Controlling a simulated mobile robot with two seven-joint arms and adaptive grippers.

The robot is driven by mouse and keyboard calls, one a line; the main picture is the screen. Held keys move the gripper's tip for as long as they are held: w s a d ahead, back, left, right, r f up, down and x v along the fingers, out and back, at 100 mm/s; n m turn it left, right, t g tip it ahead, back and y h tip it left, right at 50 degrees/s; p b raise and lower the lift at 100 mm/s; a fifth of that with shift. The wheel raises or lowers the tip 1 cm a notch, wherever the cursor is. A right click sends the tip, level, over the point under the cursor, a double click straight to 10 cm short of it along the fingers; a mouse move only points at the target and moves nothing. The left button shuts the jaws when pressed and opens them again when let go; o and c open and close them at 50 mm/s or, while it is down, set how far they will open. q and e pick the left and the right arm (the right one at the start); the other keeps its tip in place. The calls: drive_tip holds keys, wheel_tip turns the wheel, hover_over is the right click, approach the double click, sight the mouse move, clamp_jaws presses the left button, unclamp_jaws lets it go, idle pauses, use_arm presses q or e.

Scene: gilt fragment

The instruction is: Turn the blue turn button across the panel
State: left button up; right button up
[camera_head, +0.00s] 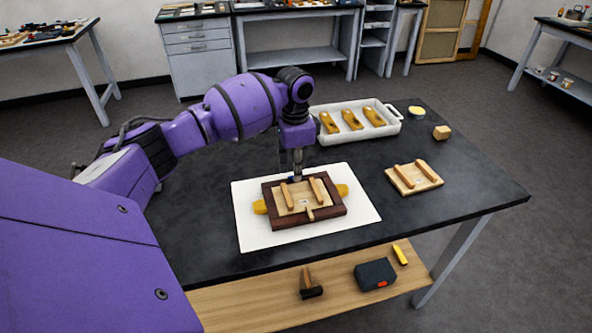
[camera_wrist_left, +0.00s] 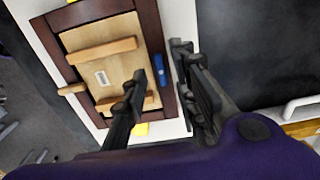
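A dark wooden frame (camera_head: 334,208) with a pale panel (camera_head: 300,199) inside lies on a white sheet. The blue turn button (camera_wrist_left: 159,70) sits on the frame's far side and lies lengthwise along it in the wrist view (camera_wrist_left: 177,107). In the head view only a bit of blue shows under the fingers. My left gripper (camera_head: 291,172) points down there. It is open, with one finger on each side of the button in the wrist view (camera_wrist_left: 160,62); contact cannot be told. A wooden turn button (camera_head: 310,214) is on the near side. My right gripper is out of view.
Two wooden bars (camera_head: 287,196) stand up from the panel. A white tray (camera_head: 333,137) with several wooden pieces is behind; a spare panel (camera_head: 407,184) lies right. A shelf (camera_head: 335,297) sits below the dark table.

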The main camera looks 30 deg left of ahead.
use_arm(q)
drive_tip(key=shift+w+f, duration=0.1)
drive_tip(key=shift+f, duration=0.5)
clamp_jaws()
drive_tip(key=shift+n+p, duration=0.3)
drive_tip(key=shift+p, duration=0.1)
drive_tip(key=shift+r+n+p, duration=0.35)
drive_tip(key=shift+n+p, duration=0.55)
drive_tip(key=shift+p, duration=0.1)
drive_tip(key=shift+d+n, duration=0.1)
drive_tip(key=shift+n, duration=0.2)
drive_tip(key=shift+n+p, duration=0.3)
drive_tip(key=shift+p, duration=0.2)
drive_tip(key=shift+f+n+p, duration=0.15)
drive_tip(key=shift+n+p, duration=0.35)
drive_tip(key=shift+n, duration=0.3)
drive_tip(key=shift+f+n, duration=0.1)
drive_tip(key=shift+n, duration=0.2)
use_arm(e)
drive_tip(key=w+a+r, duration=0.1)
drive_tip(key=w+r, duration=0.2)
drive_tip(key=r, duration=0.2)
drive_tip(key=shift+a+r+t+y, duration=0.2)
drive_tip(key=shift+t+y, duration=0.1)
use_arm(q)
drive_tip(key=shift+f, duration=0.1)
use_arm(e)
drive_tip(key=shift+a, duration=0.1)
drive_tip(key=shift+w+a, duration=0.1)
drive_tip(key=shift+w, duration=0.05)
